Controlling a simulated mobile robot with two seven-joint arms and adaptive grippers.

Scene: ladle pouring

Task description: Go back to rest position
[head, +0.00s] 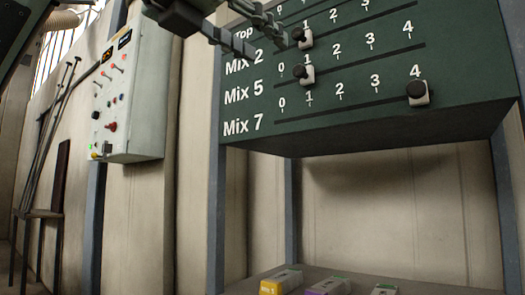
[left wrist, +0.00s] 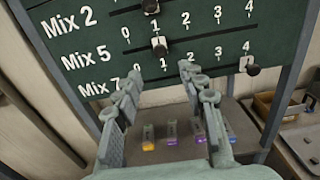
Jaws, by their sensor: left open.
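My left gripper (head: 268,42) is at the top of the head view, in front of the green slider panel (head: 450,75). Its two fingers are spread apart and empty, and they also show in the left wrist view (left wrist: 161,73). The panel has rows marked Top, Mix 2, Mix 5 and Mix 7. Three slider knobs show: an upper one (head: 304,39) and a middle one (head: 303,75) near 1, and the lowest (head: 418,94) near 4. I cannot tell whether a finger touches the upper knob. My right gripper is in neither view.
Several blocks with coloured ends, one yellow (head: 280,283) and one purple (head: 328,287), lie on the shelf below the panel. A pale control box (head: 140,90) hangs on the left wall. A brown bin (left wrist: 264,104) stands right of the shelf. Space under the panel is open.

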